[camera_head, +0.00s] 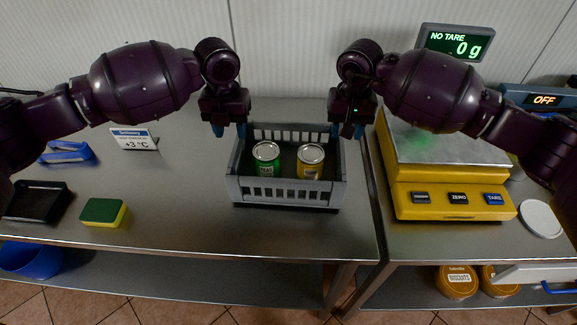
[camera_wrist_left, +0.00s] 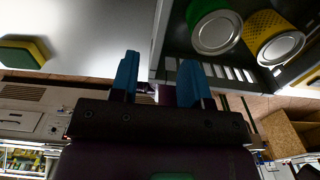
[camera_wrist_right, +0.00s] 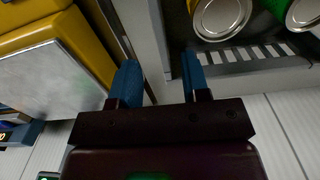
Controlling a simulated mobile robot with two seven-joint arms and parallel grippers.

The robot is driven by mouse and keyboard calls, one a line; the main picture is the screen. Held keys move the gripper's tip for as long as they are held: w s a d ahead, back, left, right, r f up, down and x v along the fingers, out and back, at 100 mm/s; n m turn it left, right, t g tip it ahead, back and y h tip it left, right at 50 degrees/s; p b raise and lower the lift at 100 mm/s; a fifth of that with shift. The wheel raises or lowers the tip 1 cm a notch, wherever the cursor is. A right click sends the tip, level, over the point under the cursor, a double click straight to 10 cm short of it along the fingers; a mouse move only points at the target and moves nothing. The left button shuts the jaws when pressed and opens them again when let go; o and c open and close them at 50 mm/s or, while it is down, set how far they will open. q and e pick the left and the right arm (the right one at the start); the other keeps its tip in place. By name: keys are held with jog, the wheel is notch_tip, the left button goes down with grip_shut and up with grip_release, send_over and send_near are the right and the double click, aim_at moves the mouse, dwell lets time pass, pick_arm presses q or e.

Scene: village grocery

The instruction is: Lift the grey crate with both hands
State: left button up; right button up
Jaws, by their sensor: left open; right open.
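The grey slatted crate (camera_head: 240,188) stands upright on the metal counter, with a green can (camera_head: 265,160) and a yellow can (camera_head: 310,162) inside. My left gripper (camera_head: 229,130) is open at the crate's left side, near its back corner. My right gripper (camera_head: 347,130) is open at the right side, also toward the back. In the left wrist view the crate's side wall (camera_wrist_left: 171,68) lines up between the blue fingers. In the right wrist view the crate (camera_wrist_right: 235,68) also shows its wall between the fingers. I cannot tell whether the fingers touch it.
A yellow scale (camera_head: 405,205) stands close to the crate's right, across a gap between counters. A green-yellow sponge (camera_head: 103,212), a black tray (camera_head: 38,202) and a small temperature sign (camera_head: 133,139) are on the left. The counter between sponge and crate is clear.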

aim_at(237, 157)
pick_arm(q)
notch_tip(237, 157, down, 10)
jog(key=shift+f, duration=0.15)
pick_arm(e)
notch_tip(237, 157, down, 10)
jog(key=shift+f, duration=0.15)
pick_arm(q)
grip_shut()
pick_arm(e)
grip_shut()
pick_arm(q)
jog(key=shift+w, duration=0.1)
pick_arm(e)
jog(key=shift+w, duration=0.1)
